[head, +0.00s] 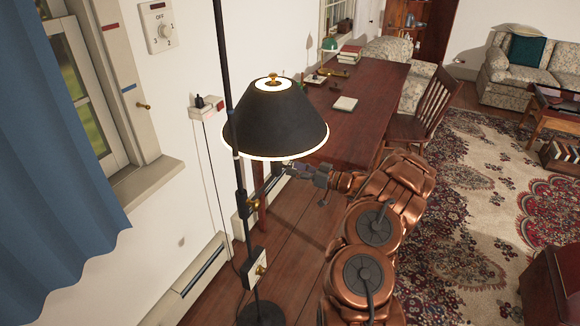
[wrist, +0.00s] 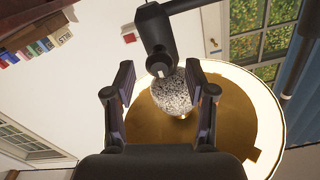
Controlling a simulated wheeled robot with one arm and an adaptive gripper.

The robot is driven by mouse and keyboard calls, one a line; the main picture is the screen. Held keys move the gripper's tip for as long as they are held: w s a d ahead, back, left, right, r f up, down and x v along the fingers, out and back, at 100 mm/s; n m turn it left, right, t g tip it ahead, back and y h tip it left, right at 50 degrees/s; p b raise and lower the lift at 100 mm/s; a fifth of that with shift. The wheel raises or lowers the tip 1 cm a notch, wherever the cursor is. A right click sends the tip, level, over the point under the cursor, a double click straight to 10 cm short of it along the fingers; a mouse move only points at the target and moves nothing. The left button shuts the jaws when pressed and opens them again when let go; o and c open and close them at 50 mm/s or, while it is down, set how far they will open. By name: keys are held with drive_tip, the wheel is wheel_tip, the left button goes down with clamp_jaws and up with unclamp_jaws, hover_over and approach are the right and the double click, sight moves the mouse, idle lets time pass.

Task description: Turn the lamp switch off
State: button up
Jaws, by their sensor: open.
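The floor lamp has a black shade (head: 277,118) with a glowing lower rim, on a thin dark pole (head: 240,215). A small pale box with a brass knob (head: 258,270) sits low on the pole; I cannot tell its switch position. A brass fitting (head: 247,205) is higher on the pole. My gripper (head: 296,170) is just below the shade, right of the pole. In the wrist view my gripper (wrist: 160,82) is open and empty, facing up at the lit shade's inside (wrist: 238,115). A speckled bulb (wrist: 172,96) and a dark lamp fitting (wrist: 157,40) appear between its fingers; contact is unclear.
A wall dial (head: 160,28) is at upper left beside the window. A wall outlet (head: 206,108) has a cord hanging down. A wooden desk (head: 365,95) and chair (head: 430,105) stand behind. A blue curtain (head: 55,170) hangs at left. Patterned rug (head: 480,190) lies right.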

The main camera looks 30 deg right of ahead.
drive_tip(key=shift+x, duration=1.2)
drive_tip(key=shift+c, duration=0.2)
clamp_jaws()
